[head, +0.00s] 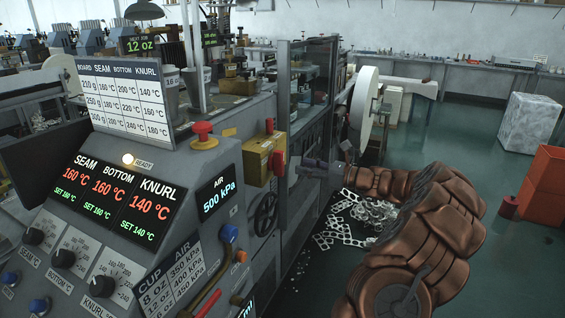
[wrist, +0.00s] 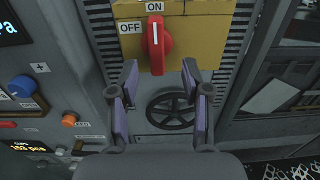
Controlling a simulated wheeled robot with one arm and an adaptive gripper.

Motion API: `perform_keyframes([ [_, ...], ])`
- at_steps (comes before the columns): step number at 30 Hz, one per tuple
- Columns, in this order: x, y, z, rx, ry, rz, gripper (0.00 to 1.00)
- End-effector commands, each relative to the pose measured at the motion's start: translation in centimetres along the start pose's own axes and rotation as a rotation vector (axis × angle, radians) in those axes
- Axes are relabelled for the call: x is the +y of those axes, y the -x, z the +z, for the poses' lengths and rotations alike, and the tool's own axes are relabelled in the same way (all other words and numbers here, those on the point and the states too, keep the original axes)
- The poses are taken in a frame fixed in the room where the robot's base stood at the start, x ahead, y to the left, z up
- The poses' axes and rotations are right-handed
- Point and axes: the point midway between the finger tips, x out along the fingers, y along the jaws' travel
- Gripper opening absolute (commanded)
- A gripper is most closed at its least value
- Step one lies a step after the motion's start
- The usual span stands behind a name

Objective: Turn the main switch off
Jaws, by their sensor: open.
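The main switch is a red rotary handle (wrist: 154,44) on a yellow box (wrist: 187,30), seen at the top middle of the wrist view. Its white mark points up at the ON label (wrist: 155,6); the OFF label (wrist: 130,27) is to the left. In the head view the red handle (head: 278,162) sits on the side of the yellow box (head: 257,160). My gripper (wrist: 159,75) is open and empty, its fingers below and to either side of the handle, apart from it. In the head view my gripper (head: 312,168) is right of the box.
A black handwheel (wrist: 172,111) is below the switch box. A red emergency button (head: 204,135) tops the console.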

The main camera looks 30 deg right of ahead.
Motion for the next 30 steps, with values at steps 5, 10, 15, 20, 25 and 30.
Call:
perform_keyframes([
  [5,0.5,-3.0,0.1,0.002,0.0,0.015,0.48],
  [10,0.5,-5.4,0.0,0.002,0.0,0.013,0.48],
  [15,0.5,-7.0,0.0,0.003,0.001,0.011,0.48],
  [20,0.4,-7.5,0.0,0.003,0.002,0.009,0.48],
  [25,0.3,-7.4,0.0,0.002,0.002,0.007,0.48],
  [30,0.4,-7.4,0.0,0.002,0.002,0.007,0.36],
])
